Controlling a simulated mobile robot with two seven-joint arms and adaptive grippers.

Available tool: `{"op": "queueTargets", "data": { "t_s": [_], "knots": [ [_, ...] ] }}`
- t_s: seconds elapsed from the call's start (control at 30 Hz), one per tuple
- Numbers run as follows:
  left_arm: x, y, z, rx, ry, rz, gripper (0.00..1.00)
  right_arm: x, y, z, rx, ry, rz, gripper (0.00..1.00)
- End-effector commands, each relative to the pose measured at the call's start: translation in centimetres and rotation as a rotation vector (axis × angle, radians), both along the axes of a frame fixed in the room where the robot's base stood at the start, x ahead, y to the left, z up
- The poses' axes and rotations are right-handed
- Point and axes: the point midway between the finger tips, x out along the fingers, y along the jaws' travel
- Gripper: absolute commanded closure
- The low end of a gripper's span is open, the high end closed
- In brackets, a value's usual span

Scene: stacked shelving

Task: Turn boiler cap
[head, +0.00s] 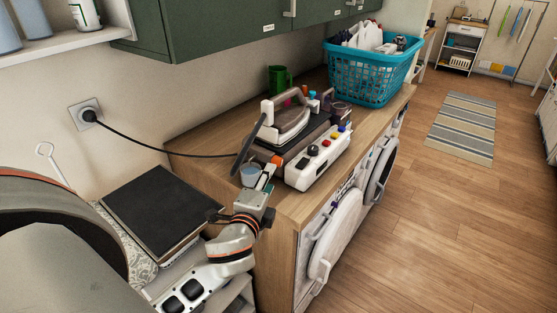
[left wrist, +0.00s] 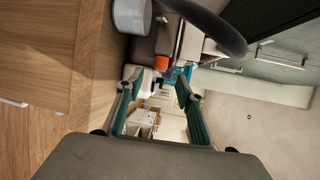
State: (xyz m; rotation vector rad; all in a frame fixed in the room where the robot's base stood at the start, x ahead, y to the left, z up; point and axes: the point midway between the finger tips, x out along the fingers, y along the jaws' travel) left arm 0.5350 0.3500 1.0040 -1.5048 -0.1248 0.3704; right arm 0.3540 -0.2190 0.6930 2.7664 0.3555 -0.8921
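The steam iron station (head: 318,160) stands on the wooden counter, with the iron (head: 287,118) resting on it. An orange cap (head: 277,161), which looks like the boiler cap, is on the near end of its base. The cap also shows in the left wrist view (left wrist: 161,63), a little beyond and between my fingertips. My left gripper (head: 266,175) is close to that end of the station. In the left wrist view its two fingers (left wrist: 157,82) are apart with nothing held between them. My right gripper is not seen.
A small grey cup (head: 250,174) stands beside my left gripper. A black cord runs from the wall socket (head: 87,114) to the station. A teal laundry basket (head: 365,78) and green mug (head: 279,79) stand farther back. Green cabinets (head: 220,30) hang above.

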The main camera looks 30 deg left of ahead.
Motion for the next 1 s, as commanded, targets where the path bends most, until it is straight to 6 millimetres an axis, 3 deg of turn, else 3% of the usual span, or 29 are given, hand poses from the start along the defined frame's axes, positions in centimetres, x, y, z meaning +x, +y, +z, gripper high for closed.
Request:
{"op": "queueTargets", "data": {
  "t_s": [0.5,0.93,1.0],
  "knots": [
    [6.3,2.0,-0.7,0.011,-0.005,-0.003,0.63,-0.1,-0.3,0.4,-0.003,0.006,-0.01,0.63],
    [7.4,2.4,-0.9,0.008,-0.003,-0.002,0.63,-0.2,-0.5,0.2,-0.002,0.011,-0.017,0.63],
    [7.4,2.4,-0.9,0.008,-0.003,-0.002,0.78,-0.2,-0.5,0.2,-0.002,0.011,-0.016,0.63]
  ]
}}
